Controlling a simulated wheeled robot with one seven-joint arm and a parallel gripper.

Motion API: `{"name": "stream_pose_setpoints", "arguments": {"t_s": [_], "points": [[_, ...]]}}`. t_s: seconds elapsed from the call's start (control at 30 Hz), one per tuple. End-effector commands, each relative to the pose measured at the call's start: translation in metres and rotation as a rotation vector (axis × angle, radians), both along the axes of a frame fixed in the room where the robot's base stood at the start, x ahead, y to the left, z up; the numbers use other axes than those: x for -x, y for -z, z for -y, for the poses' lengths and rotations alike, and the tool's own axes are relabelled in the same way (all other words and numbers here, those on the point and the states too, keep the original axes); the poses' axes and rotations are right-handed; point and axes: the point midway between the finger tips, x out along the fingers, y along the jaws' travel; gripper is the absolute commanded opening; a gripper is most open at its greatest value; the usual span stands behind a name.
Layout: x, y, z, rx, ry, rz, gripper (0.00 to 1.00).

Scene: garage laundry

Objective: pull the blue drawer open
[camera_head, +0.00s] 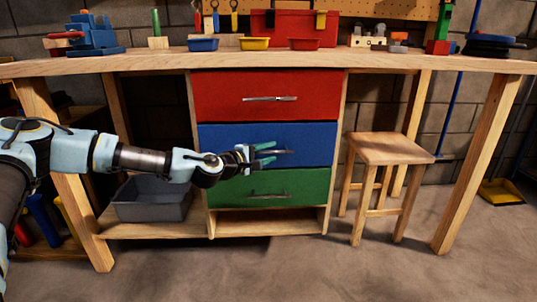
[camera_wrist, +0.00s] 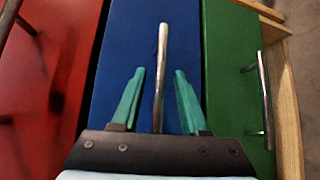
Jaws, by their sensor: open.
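The blue drawer (camera_head: 310,140) is the middle one of three, between a red drawer above and a green drawer below. It looks closed, with its front level with the others. Its metal handle (camera_head: 278,152) is a horizontal bar. My gripper (camera_head: 270,154) is in front of the blue drawer at the handle's left part. In the wrist view my gripper (camera_wrist: 160,100) is open, with one green finger on each side of the blue drawer's handle (camera_wrist: 161,60). Gaps show between the fingers and the bar. The wrist view also shows the blue drawer front (camera_wrist: 185,40).
The red drawer (camera_head: 220,95) and green drawer (camera_head: 300,185) have similar bar handles. A wooden stool (camera_head: 388,148) stands to the right, and a grey bin (camera_head: 150,200) on the lower shelf at left. The workbench top (camera_head: 400,62) overhangs the drawers. The floor (camera_head: 290,270) in front is clear.

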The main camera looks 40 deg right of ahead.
Motion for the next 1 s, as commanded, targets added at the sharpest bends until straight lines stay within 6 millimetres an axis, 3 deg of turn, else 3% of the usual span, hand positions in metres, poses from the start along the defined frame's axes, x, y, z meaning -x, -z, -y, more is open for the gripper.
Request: {"name": "stream_pose_setpoints", "arguments": {"t_s": [0.23,0.6,1.0], "points": [[0.0000,0.0002,0.0005,0.000,0.000,0.000,0.43],[0.0000,0.0002,0.0003,0.000,0.000,0.000,0.01],[0.0000,0.0005,0.0000,-0.001,0.000,0.000,0.00]]}}
